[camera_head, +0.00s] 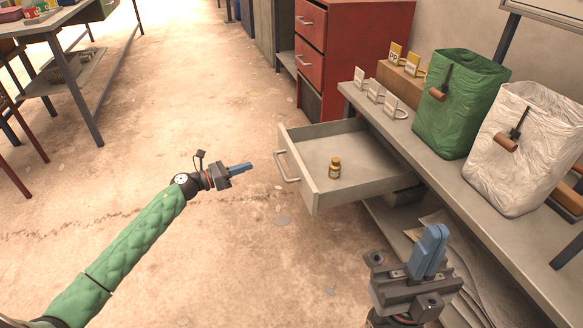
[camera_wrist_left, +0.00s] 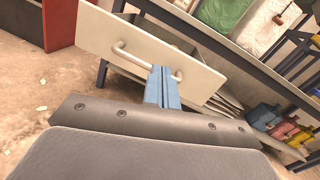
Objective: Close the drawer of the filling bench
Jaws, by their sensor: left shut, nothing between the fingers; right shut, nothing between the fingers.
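The drawer (camera_head: 318,196) of the filling bench (camera_head: 463,190) is pulled out. A small amber bottle with a yellow cap (camera_head: 334,168) stands inside it. The drawer's bar handle (camera_head: 285,167) is on its front panel. My left gripper (camera_head: 240,168) is shut and empty, to the left of the handle and apart from it in the head view. My right gripper (camera_head: 430,250) is shut and empty, at the lower right in front of the bench.
A green bag (camera_head: 458,100) and a white bag (camera_head: 525,145) stand on the bench top, with small labelled holders (camera_head: 376,91) beside them. A red cabinet (camera_head: 350,45) stands behind the drawer. The floor left of the drawer is clear.

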